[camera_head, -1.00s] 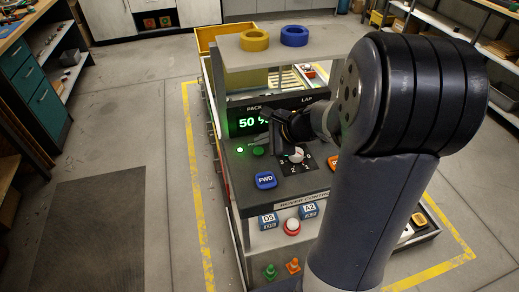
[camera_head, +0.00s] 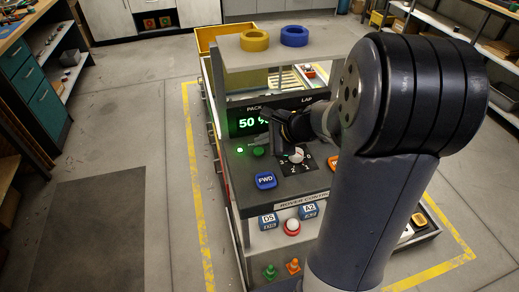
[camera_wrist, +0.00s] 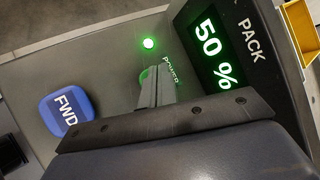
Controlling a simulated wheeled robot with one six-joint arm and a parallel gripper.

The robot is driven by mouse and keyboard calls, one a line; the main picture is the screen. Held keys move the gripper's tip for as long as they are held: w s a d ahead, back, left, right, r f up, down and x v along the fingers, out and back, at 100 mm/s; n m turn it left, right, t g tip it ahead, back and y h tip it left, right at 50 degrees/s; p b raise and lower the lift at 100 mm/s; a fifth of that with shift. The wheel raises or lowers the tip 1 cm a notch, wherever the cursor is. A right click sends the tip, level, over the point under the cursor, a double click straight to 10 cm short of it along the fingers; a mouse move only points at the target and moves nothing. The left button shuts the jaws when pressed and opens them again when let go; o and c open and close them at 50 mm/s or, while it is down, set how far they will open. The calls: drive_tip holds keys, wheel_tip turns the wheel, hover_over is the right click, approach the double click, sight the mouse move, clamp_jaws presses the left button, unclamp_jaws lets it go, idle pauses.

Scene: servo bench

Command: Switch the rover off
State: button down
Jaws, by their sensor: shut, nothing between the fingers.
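The rover control panel (camera_head: 300,183) carries a green POWER button (camera_head: 258,151), with a lit green lamp (camera_head: 239,150) to its left. In the wrist view the POWER button (camera_wrist: 143,76) is partly hidden behind the fingers, and the lamp (camera_wrist: 148,43) glows just beyond it. My gripper (camera_wrist: 157,80) is shut and empty, its tips over the button; I cannot tell whether they touch it. In the head view my gripper (camera_head: 272,143) is just right of the button. The pack display (camera_head: 250,121) reads 50 %.
A blue FWD button (camera_head: 265,181) and a white rotary knob (camera_head: 297,156) are close by on the panel. A shelf (camera_head: 265,55) with yellow and blue rings overhangs it.

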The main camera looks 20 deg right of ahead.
sight(262, 152)
drive_tip(key=shift+f, duration=0.15)
idle(0.3)
drive_tip(key=shift+f+b, duration=0.3)
drive_tip(key=shift+b, duration=0.2)
drive_tip(key=shift+f+b, duration=0.5)
drive_tip(key=shift+f, duration=0.05)
idle(0.3)
drive_tip(key=shift+r, duration=0.15)
drive_tip(key=shift+r+p, duration=0.8)
drive_tip(key=shift+r, duration=0.05)
wheel_tip(262, 152, up, 6)
drive_tip(key=p, duration=0.5)
